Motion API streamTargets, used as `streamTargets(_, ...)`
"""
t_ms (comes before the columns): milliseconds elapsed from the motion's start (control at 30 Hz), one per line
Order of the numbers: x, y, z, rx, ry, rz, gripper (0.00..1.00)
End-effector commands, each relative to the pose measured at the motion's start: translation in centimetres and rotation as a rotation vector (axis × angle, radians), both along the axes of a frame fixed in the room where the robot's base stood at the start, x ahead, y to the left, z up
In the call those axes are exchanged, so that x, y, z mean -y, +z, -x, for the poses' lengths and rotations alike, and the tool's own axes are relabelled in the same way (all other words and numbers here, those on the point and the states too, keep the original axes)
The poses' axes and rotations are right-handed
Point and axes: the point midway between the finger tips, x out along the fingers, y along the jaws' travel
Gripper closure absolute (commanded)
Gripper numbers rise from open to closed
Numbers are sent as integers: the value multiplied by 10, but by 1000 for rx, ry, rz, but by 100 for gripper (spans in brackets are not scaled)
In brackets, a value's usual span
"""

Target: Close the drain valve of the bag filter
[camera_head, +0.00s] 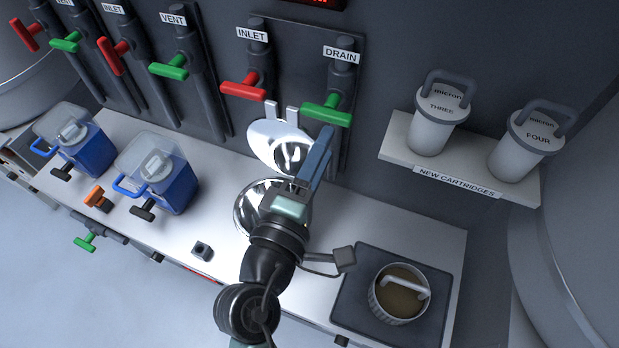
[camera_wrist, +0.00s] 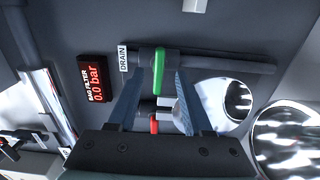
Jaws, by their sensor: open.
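The drain valve's green lever (camera_head: 325,114) is on the wall panel, below the DRAIN label (camera_head: 341,53). It lies crosswise to its dark upright pipe. In the wrist view the green lever (camera_wrist: 159,70) appears between my fingertips, with the DRAIN label (camera_wrist: 123,59) beside it. My gripper (camera_head: 322,150) is open, just below the lever in the head view; it also shows in the wrist view (camera_wrist: 160,76). I cannot tell how far the fingers are from the lever in depth. A BAG FILTER display (camera_wrist: 95,78) reads 0.0 bar.
The red inlet lever (camera_head: 243,91) is left of the drain lever, also crosswise. A shiny open lid and bowl (camera_head: 250,205) sit below. A shelf (camera_head: 400,135) with two cartridges is right. Blue containers (camera_head: 160,190) stand left; a cartridge (camera_head: 398,300) stands on a dark mat.

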Motion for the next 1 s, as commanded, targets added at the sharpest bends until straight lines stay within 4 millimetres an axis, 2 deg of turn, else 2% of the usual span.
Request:
streamTargets(100, -8, -3, 23, -2, 1, -1, 50)
streamTargets(300, -15, -2, 45, -1, 0, 0, 50)
streamTargets(1000, -16, 0, 49, 0, -1, -1, 50)
